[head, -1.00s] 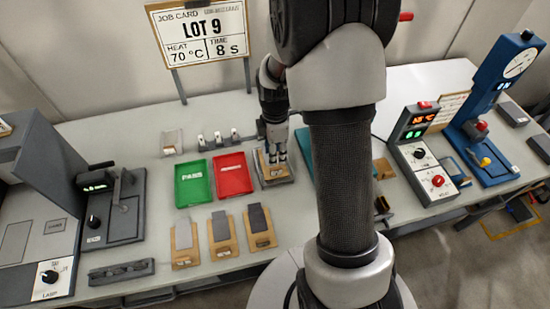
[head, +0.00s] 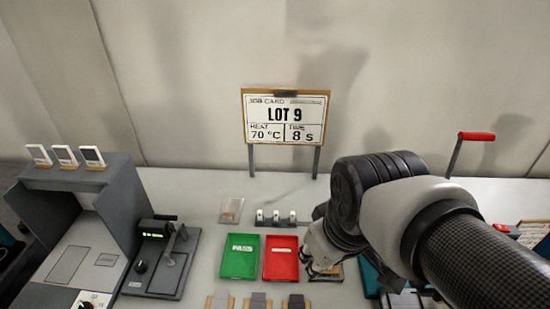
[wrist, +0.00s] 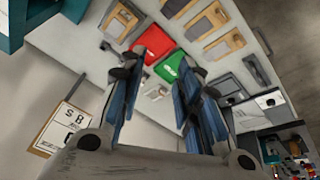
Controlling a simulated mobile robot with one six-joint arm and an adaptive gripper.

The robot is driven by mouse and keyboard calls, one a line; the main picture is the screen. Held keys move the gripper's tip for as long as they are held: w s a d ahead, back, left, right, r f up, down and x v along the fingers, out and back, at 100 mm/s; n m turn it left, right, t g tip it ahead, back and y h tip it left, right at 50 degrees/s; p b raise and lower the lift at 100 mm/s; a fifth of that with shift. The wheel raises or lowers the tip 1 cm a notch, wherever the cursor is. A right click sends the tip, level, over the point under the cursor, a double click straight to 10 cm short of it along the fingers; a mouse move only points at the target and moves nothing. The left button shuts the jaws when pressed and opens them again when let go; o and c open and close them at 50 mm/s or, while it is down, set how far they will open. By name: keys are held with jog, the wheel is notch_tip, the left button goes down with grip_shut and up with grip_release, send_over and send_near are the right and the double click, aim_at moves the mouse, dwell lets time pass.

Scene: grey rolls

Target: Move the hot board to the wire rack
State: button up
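My gripper (head: 316,268) hangs over the bench just right of the red tray (head: 281,258). In the wrist view its fingers (wrist: 163,75) are spread apart with nothing between them. A tan-edged piece on a grey base (head: 328,272) lies beside and partly behind the gripper; it also shows in the wrist view (wrist: 121,21). I cannot tell whether it is the rack or a board on a rack. Several tan holders with grey boards line the front, such as one (head: 257,301) cut off by the bottom edge. No mark shows which board is hot.
The green tray (head: 240,257) is left of the red tray. A small rack with white pieces (head: 277,219) stands behind them. The LOT 9 job card (head: 285,117) reads 70 °C, 8 s. A press (head: 162,257) and grey booth (head: 82,235) stand left. A teal object (head: 370,281) is right.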

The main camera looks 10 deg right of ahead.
jog(key=s+m, duration=0.1)
jog(key=s+a+m, duration=0.1)
jog(key=s, duration=0.1)
jog(key=s+m, duration=0.1)
jog(key=shift+s+a+r+t, duration=0.2)
jog(key=shift+s+r+t, duration=0.15)
jog(key=shift+r+t, duration=0.05)
dwell(1.2)
